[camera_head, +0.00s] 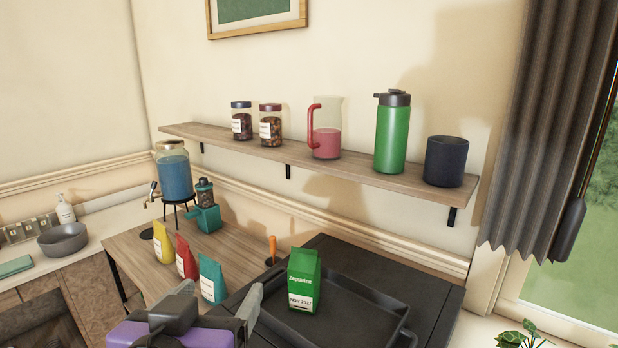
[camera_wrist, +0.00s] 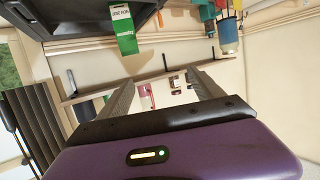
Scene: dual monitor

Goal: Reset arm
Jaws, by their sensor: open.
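My purple and grey gripper (camera_head: 219,293) is at the bottom of the head view, left of the black tray. In the wrist view my gripper (camera_wrist: 163,86) has its two grey fingers apart, with nothing between them. A green bag (camera_head: 304,278) with a white date label stands upright on the black tray (camera_head: 372,318). The green bag also shows in the wrist view (camera_wrist: 123,30), which appears upside down. The gripper is apart from the bag.
A drink dispenser (camera_head: 174,175) and teal grinder (camera_head: 205,212) are behind. A wall shelf (camera_head: 350,174) holds jars, a pitcher, a green bottle and a dark cylinder.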

